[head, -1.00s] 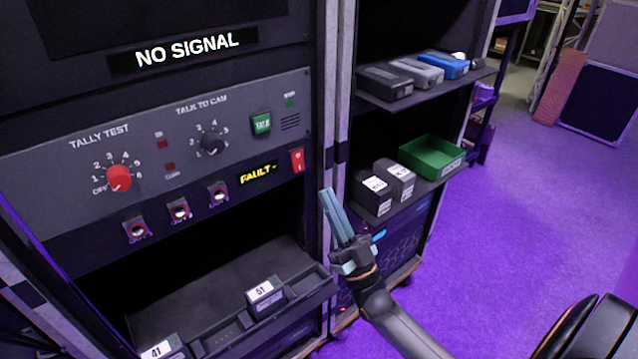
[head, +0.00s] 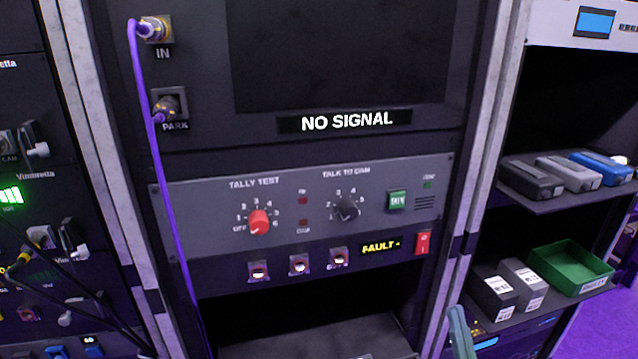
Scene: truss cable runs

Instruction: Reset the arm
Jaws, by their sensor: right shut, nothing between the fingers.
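My right gripper (head: 461,334) shows at the bottom edge, right of centre, in front of the rack post beside the right shelves. Its pale blue fingers are together and hold nothing; the rest of the arm is cut off below the frame. It is well below the red rocker switch (head: 423,243) and touches nothing that I can make out. My left gripper is not in the picture. The control panel (head: 290,215) has a red knob (head: 259,222), a black knob (head: 346,209) and a green TALK button (head: 397,200). The display (head: 381,248) reads FAULT.
Batteries (head: 568,173) lie on the upper right shelf. A green bin (head: 571,268) and labelled boxes (head: 508,288) stand below. A dark screen (head: 340,55) sits above NO SIGNAL.

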